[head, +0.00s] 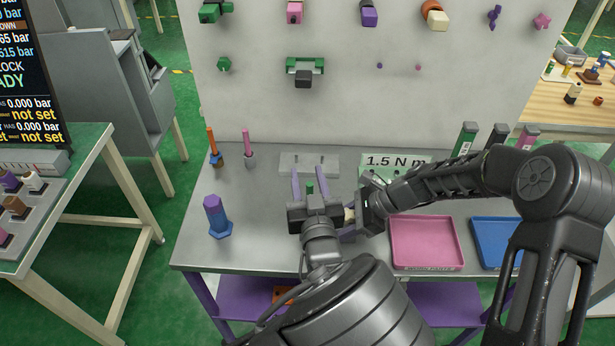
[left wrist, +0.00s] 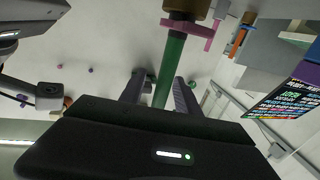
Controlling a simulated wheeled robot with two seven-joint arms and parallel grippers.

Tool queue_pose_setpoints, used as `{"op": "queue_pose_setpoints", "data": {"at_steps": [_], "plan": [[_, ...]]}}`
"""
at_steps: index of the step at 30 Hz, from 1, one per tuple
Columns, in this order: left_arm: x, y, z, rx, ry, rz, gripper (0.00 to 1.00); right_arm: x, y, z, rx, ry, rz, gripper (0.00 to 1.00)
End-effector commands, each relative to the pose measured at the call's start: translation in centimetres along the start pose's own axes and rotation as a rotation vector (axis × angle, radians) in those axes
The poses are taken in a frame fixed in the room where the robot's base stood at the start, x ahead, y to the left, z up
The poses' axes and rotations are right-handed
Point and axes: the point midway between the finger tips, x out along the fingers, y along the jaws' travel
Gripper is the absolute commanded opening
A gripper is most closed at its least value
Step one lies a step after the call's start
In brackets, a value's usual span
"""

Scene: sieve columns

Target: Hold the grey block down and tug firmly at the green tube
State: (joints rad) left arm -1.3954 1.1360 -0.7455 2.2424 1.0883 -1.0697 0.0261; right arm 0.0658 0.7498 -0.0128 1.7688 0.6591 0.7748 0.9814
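The green tube (head: 309,187) shows as a small piece between my left gripper's fingers in the head view. In the left wrist view it is a longer dark green tube (left wrist: 170,66), running up to a pink collar and a brown fitting. My left gripper (head: 309,174) is open, with one finger on each side of the tube; its fingers also show in the left wrist view (left wrist: 158,92). My right gripper (head: 352,211) is beside it on the right, its fingertips largely hidden. I cannot clearly pick out the grey block; the grippers cover that area.
A light grey plate (head: 310,157) lies behind my left gripper. A purple-blue post (head: 216,217) stands at left, with orange and pink tools behind. A pink tray (head: 427,243) and a blue tray (head: 494,236) lie at right. A pegboard wall (head: 350,110) closes the back.

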Motion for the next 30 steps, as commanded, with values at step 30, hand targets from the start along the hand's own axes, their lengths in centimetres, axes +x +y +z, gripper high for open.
{"op": "queue_pose_setpoints", "data": {"at_steps": [30], "plan": [[-12.0,0.0,0.0,0.000,0.001,0.001,0.39,0.0,0.0,0.0,0.001,0.000,-0.001,0.00]]}}
